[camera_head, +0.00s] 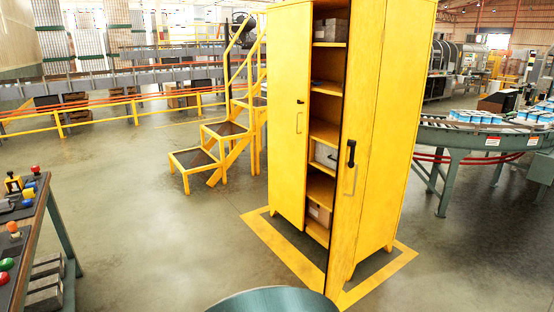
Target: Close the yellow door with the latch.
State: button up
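A tall yellow cabinet (408,110) stands right of centre in the head view, its top cut off by the frame. Its right yellow door (366,100) stands ajar, swung out toward me. A black latch (351,153) sits on that door, with a yellow handle (349,181) just below it. The left door panel (285,90) looks flush with the cabinet front and has a small handle (299,116). Shelves (323,131) with grey and brown boxes show through the gap between the doors. My gripper is not in view.
Yellow floor marking (276,241) surrounds the cabinet. Yellow steps (205,155) stand behind it to the left. A roller conveyor (460,135) with cans is at right. A bench (35,215) with coloured knobs is at left. The floor between bench and cabinet is clear.

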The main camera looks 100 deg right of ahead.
aim_at(365, 20)
jog(key=z, duration=1.15)
jog(key=k, duration=0.95)
jog(key=z, duration=3.1)
jog(key=i, duration=0.95)
jog(key=u, duration=0.2)
